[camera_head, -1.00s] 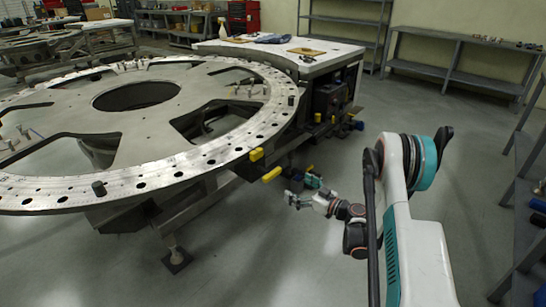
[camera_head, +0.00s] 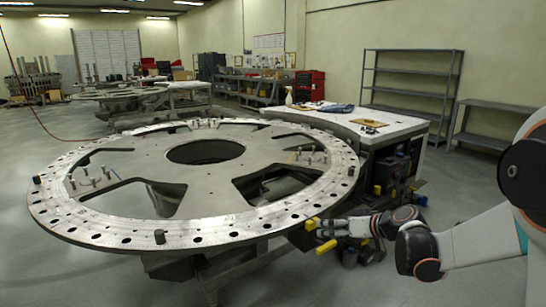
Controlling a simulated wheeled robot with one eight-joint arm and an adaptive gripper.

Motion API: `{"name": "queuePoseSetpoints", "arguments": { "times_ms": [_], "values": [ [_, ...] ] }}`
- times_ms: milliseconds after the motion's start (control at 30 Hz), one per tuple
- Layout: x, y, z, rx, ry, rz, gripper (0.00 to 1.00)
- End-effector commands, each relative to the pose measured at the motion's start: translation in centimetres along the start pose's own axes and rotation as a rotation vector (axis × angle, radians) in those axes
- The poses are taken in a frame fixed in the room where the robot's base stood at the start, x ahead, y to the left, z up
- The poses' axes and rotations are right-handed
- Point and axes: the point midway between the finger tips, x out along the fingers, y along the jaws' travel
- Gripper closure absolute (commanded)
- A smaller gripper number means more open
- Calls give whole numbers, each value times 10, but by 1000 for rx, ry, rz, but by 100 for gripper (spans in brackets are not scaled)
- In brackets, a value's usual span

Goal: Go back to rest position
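My gripper (camera_head: 326,229) is at the lower right, beside the near right edge of the round turret plate (camera_head: 240,228). It is close to the yellow handles (camera_head: 326,247) in this view. The fingers look small and overlap dark parts behind them, so their opening is unclear. My arm (camera_head: 470,243) reaches in from the right edge, nearly level. The turret plate is a large grey metal ring with spokes, a centre hole and rim holes, raised on a stand. Several pins stand on it.
A white-topped workbench (camera_head: 350,124) with a blue cloth (camera_head: 336,108) stands behind the plate. Grey shelves (camera_head: 412,90) and a low bench (camera_head: 484,140) line the back right. A red cabinet (camera_head: 310,86) is farther back. Open floor (camera_head: 60,130) lies to the left.

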Motion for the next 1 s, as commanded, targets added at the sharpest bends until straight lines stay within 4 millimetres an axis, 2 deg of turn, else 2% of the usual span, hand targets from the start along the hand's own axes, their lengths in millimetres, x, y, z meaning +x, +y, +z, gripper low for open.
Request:
{"name": "queuePoseSetpoints", "arguments": {
  "times_ms": [33,100,267,467,700,1000],
  "values": [
    [-12,-14,0,7,-24,11,0],
    [-26,-29,1,20,-58,30,0],
    [-61,-61,9,49,-128,80,0],
    [-106,-97,28,81,-204,155,0],
    [-161,-132,64,115,-275,258,0],
    [-225,-160,120,144,-330,401,0]
  ]
}}
